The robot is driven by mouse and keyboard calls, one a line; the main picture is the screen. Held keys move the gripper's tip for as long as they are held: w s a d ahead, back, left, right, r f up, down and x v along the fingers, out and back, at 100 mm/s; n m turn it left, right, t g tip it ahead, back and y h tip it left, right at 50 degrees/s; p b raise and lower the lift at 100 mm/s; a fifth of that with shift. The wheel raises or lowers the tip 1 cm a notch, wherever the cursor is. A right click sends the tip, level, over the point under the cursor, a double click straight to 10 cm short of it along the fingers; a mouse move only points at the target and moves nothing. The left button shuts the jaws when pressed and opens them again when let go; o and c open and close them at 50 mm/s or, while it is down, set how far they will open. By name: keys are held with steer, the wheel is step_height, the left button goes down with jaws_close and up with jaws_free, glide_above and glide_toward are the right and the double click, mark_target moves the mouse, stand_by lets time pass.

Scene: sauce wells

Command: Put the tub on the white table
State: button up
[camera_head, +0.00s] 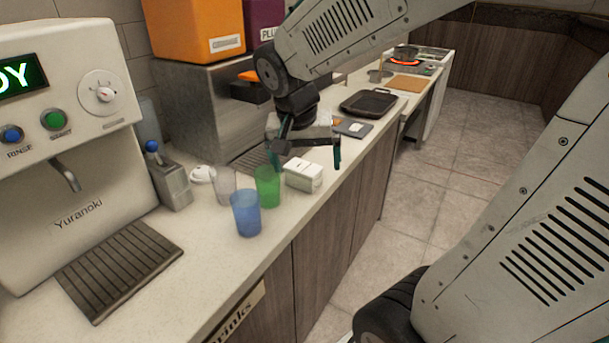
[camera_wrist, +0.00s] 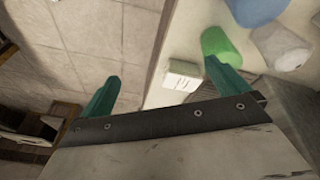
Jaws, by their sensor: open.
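A small white box-shaped container (camera_head: 303,174), which may be the tub, stands on the pale counter (camera_head: 205,262) beside the green cup. It also shows in the wrist view (camera_wrist: 182,75), between and beyond my fingers. No other tub is clear to me. My gripper (camera_head: 306,153) hangs above and behind the container in the head view. Its two teal fingers (camera_wrist: 160,80) are spread wide with nothing between them. A white-sided table (camera_head: 432,90) stands at the far end of the counter, but I cannot tell whether it is the white table named.
Green (camera_head: 268,187), blue (camera_head: 246,213) and clear (camera_head: 223,186) cups stand close to the container. A coffee machine (camera_head: 60,165) is at left. Beyond are a dark tray (camera_head: 369,102), a cutting board (camera_head: 409,83) and a pot (camera_head: 405,53) on a glowing burner. Open floor (camera_head: 440,190) lies right.

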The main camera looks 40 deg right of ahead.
mark_target(301, 168)
steer(key=w+d+f+m, duration=0.1)
steer(key=w+d+f, duration=0.1)
steer(key=w, duration=0.1)
steer(key=w+d+f+m+h, duration=0.1)
steer(key=w+d+f+m, duration=0.1)
steer(key=w, duration=0.2)
steer(key=w+d+f+m, duration=0.2)
steer(key=w, duration=0.1)
steer(key=shift+w+f, duration=0.2)
steer(key=shift+f, duration=0.05)
steer(key=shift+m, duration=0.3)
steer(key=x, duration=0.5)
steer(key=w+x, duration=0.1)
steer(key=x, duration=0.2)
steer(key=shift+d, duration=0.1)
steer(key=shift+h, duration=0.3)
steer(key=c, duration=1.1)
